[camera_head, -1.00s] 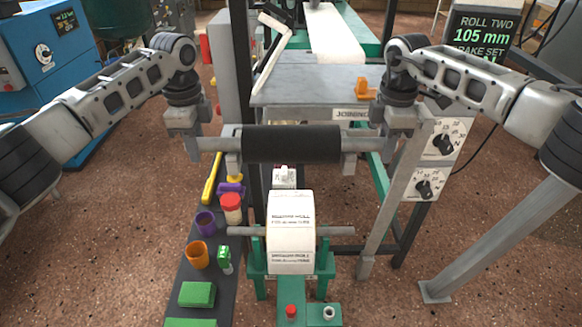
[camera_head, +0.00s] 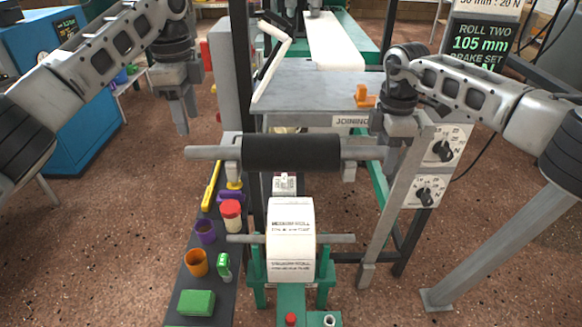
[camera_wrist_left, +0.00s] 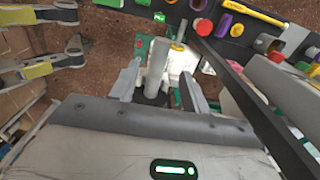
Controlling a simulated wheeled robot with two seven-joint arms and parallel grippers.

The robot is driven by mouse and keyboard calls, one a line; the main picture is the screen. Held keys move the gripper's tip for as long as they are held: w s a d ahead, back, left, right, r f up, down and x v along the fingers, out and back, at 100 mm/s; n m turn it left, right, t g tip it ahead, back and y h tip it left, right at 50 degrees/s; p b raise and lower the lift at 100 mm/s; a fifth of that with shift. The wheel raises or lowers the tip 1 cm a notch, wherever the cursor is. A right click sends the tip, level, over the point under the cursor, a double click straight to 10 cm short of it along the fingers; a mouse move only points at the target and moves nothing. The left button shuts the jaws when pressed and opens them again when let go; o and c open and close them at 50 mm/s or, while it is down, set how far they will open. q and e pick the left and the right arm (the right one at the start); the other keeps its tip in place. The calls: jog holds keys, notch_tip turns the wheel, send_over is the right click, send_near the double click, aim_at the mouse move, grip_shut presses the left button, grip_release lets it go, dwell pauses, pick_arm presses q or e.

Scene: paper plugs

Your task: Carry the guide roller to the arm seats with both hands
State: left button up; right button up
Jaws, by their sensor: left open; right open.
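The guide roller (camera_head: 292,152) is a black cylinder on a grey shaft, lying level across the middle of the head view. Its shaft lies at the grey arm seats, the left one (camera_head: 234,168) and the right one (camera_head: 349,171); how deep it sits I cannot tell. My left gripper (camera_head: 184,129) is open and empty, above the shaft's left end and apart from it. In the left wrist view its fingers (camera_wrist_left: 162,88) stand apart with a grey shaft (camera_wrist_left: 157,66) showing between them. My right gripper (camera_head: 391,168) is open at the shaft's right end; its fingertips are partly hard to make out.
A white paper roll (camera_head: 291,245) sits on a green stand below the roller. A dark shelf (camera_head: 228,285) holds cups, a red-capped jar and a green block. The grey joining table (camera_head: 310,88) lies behind. A dark post stands near the left seat.

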jog(key=shift+r, duration=0.15)
pick_arm(q)
notch_tip(320, 180, up, 3)
jog(key=shift+f, duration=0.2)
pick_arm(e)
notch_tip(320, 180, up, 12)
pick_arm(q)
jog(key=o, duration=0.3)
dwell(0.3)
notch_tip(320, 180, up, 7)
jog(key=p, duration=1)
pick_arm(e)
notch_tip(320, 180, up, 10)
